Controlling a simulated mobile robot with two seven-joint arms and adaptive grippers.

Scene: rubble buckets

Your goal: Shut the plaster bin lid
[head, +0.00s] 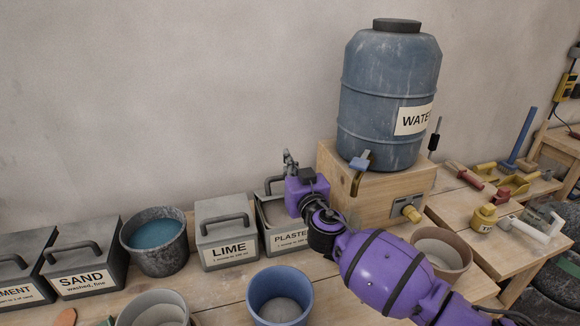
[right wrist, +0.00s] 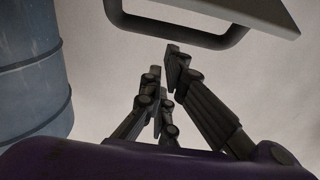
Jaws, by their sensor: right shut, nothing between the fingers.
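The plaster bin (head: 288,239) is a grey box labelled PLASTER in the head view, right of the lime bin. Its top looks open, with pale contents partly showing. Its lid handle (head: 267,181) stands up at the back, and the lid seems raised there; my gripper hides much of it. My right gripper (head: 290,160) is over the bin's right side, fingers pointing up, shut and empty. In the right wrist view a dark handle (right wrist: 180,40) and a grey lid edge (right wrist: 265,12) hang above the fingers (right wrist: 168,75). Contact cannot be told. My left gripper is not in view.
The lime bin (head: 228,232) and sand bin (head: 88,264) have lids on. A bucket with blue liquid (head: 155,248) stands between them. A blue bucket (head: 280,299) is in front. The water barrel (head: 388,95) stands on a wooden box (head: 385,205) close on the right.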

